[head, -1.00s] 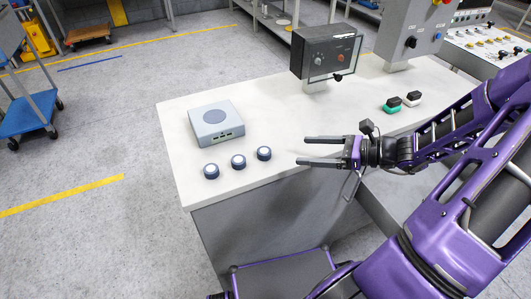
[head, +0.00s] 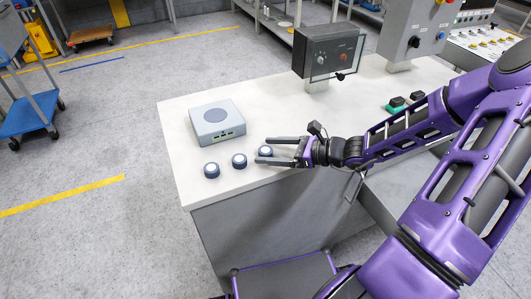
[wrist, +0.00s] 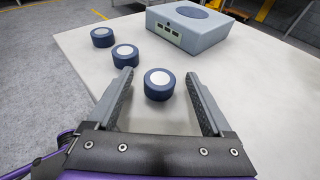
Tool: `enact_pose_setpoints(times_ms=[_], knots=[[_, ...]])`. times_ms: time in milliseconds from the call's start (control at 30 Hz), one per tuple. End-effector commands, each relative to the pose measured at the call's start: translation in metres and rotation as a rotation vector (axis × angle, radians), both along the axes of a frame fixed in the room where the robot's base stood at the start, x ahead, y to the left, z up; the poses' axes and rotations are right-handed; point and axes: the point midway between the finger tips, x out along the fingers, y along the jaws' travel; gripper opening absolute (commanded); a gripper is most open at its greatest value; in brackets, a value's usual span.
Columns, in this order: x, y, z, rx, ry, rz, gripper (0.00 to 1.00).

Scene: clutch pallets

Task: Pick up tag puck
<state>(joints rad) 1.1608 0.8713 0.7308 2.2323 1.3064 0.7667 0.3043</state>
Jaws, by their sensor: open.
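Three round dark-blue pucks with pale tops stand in a row on the white counter. The nearest puck (wrist: 159,84) lies just ahead of and between my fingertips in the wrist view; in the head view this right-hand puck (head: 265,151) is partly covered by my gripper (head: 280,150). The middle puck (head: 239,160) and the left puck (head: 211,170) stand clear of it; they also show in the wrist view, the middle one (wrist: 125,55) and the far one (wrist: 102,37). My gripper is open, low over the counter, and holds nothing.
A grey box with a round dark top (head: 217,123) sits behind the pucks on the counter (head: 180,152). A black control box (head: 330,52) stands on a post at the back. A green-based block (head: 395,104) lies at the right, close to my arm. The counter's front edge is near the pucks.

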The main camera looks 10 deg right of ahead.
Motion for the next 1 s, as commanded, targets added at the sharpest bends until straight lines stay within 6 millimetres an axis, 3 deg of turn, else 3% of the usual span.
enact_pose_setpoints(times_ms=[133, 600, 1000], knots=[[0.0, -0.0002, 0.0003, 0.0, 0.0, 0.0, 0.83], [-0.0002, -0.0004, 0.0002, 0.0, 0.0, 0.0, 0.0], [0.0, -0.0008, 0.0087, -0.002, -0.001, 0.001, 0.0]])
